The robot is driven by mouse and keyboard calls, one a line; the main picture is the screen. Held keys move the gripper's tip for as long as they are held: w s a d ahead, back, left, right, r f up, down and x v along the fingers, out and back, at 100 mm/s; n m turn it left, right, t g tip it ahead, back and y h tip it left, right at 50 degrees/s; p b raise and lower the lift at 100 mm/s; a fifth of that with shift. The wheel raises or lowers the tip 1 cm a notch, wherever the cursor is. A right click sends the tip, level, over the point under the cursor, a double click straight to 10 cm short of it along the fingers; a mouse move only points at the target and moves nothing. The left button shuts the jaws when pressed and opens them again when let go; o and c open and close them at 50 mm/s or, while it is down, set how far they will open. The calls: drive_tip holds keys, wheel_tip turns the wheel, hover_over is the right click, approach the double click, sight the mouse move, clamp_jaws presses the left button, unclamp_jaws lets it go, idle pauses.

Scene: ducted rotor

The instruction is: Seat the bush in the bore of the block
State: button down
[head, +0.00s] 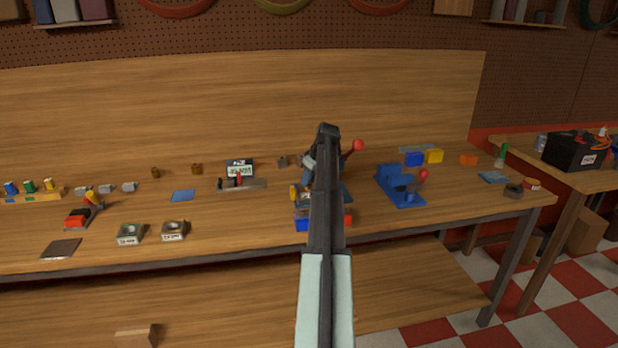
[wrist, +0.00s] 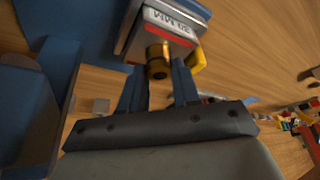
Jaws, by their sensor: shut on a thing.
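In the wrist view, a brass-coloured bush (wrist: 158,52) with a dark hole sits between the fingertips of my gripper (wrist: 160,72), which is shut on it. A grey block with a white, red-edged label (wrist: 168,24) is right beyond the bush. Whether the bush touches the block or enters a bore, I cannot tell. In the head view my own arm hides the gripper and the bush. Two more grey labelled blocks stand at the front left of the bench, a left one (head: 130,234) and a right one (head: 174,231).
A blue fixture with a red-knobbed lever (head: 400,187) stands right of my arm. A small display (head: 240,168) and loose brown pieces (head: 196,169) stand behind. Bare bench (head: 240,212) shows left of my arm.

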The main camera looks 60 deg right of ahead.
drive_tip(key=shift+f, duration=0.2)
drive_tip(key=c, duration=0.7)
unclamp_jaws()
drive_tip(key=shift+c, duration=0.2)
drive_tip(key=v, duration=1.3)
drive_tip(key=shift+s+r, duration=0.15)
drive_tip(key=shift+r, duration=0.2)
